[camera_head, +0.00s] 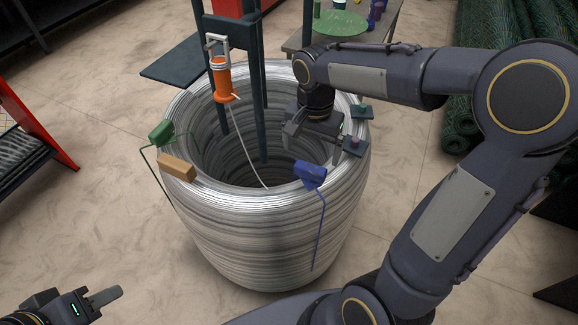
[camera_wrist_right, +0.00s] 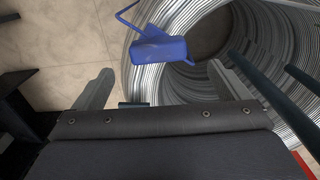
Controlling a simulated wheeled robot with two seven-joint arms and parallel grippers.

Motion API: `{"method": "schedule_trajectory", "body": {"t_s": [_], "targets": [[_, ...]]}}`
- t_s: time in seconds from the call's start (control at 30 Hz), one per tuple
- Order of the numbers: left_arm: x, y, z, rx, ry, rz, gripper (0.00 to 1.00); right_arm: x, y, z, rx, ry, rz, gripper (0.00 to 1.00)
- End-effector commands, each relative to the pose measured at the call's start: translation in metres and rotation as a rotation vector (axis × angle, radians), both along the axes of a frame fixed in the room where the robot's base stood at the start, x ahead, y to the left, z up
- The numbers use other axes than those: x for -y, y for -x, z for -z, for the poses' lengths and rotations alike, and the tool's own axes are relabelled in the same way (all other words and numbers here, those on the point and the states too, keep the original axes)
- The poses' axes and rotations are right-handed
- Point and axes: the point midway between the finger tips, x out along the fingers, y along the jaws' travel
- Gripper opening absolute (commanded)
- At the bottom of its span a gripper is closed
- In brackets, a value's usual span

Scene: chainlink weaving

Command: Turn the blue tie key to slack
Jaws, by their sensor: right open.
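The blue tie key (camera_head: 310,174) sits on the near right rim of a large coil of silvery wire (camera_head: 265,235). A thin blue tail hangs from it down the coil's outside. In the right wrist view, the blue key (camera_wrist_right: 158,50) lies ahead of my right gripper (camera_wrist_right: 158,88), between the lines of its two spread fingers and apart from them. In the head view my right gripper (camera_head: 312,135) is open and empty over the coil's right side, behind the key. My left gripper (camera_head: 105,296) is at the bottom left, far from the coil; its finger gap is not clear.
A green key (camera_head: 161,132) and a tan block (camera_head: 177,168) sit on the left rim. An orange cylinder (camera_head: 221,80) hangs by dark posts (camera_head: 259,100) standing inside the coil. Floor at the front left is clear.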

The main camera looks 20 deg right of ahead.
Motion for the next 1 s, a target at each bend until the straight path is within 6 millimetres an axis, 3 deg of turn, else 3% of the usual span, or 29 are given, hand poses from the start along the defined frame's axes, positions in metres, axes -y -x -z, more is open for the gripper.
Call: {"method": "schedule_trajectory", "body": {"t_s": [0.4,0.8,1.0], "targets": [[0.0,0.0,0.002,0.0,0.0,0.0,0.36,0.0,0.002,0.061,-0.004,0.0,-0.001,0.95],[0.0,0.0,0.002,0.0,0.0,0.0,0.36,0.0,0.001,0.072,-0.001,-0.002,-0.001,0.95],[0.0,0.0,0.002,0.0,0.0,0.0,0.36,0.0,0.001,0.072,-0.001,-0.002,-0.002,0.72]]}}
